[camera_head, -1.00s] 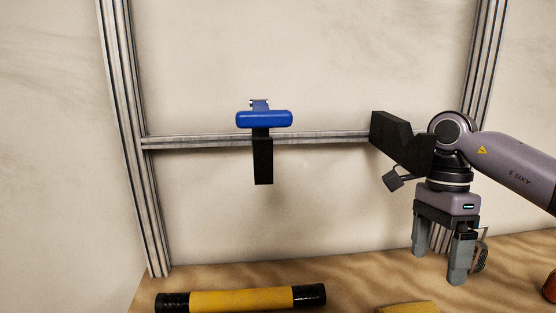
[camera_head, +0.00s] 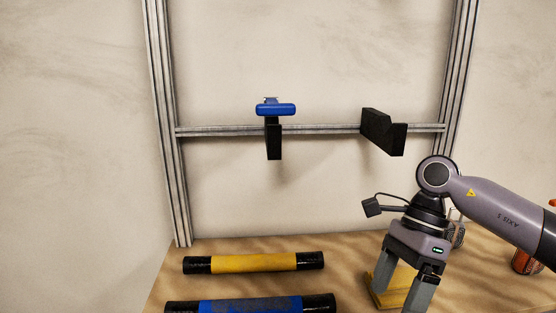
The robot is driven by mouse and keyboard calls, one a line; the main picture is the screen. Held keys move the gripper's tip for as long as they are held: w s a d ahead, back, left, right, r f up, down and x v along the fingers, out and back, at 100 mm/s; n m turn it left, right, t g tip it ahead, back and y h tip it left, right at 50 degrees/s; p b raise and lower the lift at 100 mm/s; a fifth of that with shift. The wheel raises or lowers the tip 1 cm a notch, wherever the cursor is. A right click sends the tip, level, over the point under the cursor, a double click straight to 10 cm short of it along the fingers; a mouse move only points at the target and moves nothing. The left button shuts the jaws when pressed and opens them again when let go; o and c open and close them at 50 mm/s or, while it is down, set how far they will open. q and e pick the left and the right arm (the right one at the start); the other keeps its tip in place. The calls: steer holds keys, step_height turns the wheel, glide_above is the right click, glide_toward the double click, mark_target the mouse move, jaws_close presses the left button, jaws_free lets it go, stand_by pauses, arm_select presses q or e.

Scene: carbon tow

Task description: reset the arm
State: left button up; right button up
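My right arm comes in from the right, and my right gripper (camera_head: 403,289) points down over the table at the lower right. Its two grey fingers are apart and nothing shows between them; a yellow block (camera_head: 383,288) lies behind them on the table. My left gripper is not in view. A blue-topped black clamp (camera_head: 275,110) hangs on the metal crossbar (camera_head: 220,131). A black angled bracket (camera_head: 383,132) sits on the same bar, to the right.
A yellow roll with black ends (camera_head: 240,263) lies on the wooden table (camera_head: 345,253). A blue roll with black ends (camera_head: 250,306) lies in front of it, cut by the lower edge. An orange can-like object (camera_head: 524,261) stands at the right. Upright posts (camera_head: 165,130) flank the crossbar.

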steer(key=s+a+r+m+t+y+p, duration=0.2)
steer(key=a+m+t+y, duration=0.1)
steer(key=a+m+y, duration=0.55)
steer(key=s+a+r+m+t+y+p, duration=0.2)
steer(key=a+m+y, duration=0.6)
steer(key=a+y, duration=0.15)
steer(key=d+f+m+t+h+p, duration=0.1)
steer(key=d+f+m+t+h, duration=0.35)
steer(key=m, duration=0.45)
steer(key=w+d+f+m+t+h+p, duration=0.1)
steer(key=d+f+m+t+h, duration=0.25)
steer(key=m+t, duration=0.4)
steer(key=d+f+m+t+h+p, duration=0.1)
steer(key=d+f+m+t+h, duration=0.3)
steer(key=m, duration=0.6)
arm_select(q)
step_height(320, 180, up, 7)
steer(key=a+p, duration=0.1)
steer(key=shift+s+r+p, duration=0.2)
steer(key=shift+p, duration=0.2)
arm_select(e)
steer(key=s+d+f+m+g+h, duration=0.3)
steer(key=s+d+f+m+h, duration=0.1)
steer(key=s+f, duration=0.2)
steer(key=s+d+f+m+g+h, duration=0.3)
steer(key=s+f+m+g, duration=0.1)
steer(key=s+f, duration=0.3)
steer(key=shift+s+d+f+m+h, duration=0.15)
steer(key=shift+d+f+m+h, duration=0.2)
steer(key=shift+m, duration=0.45)
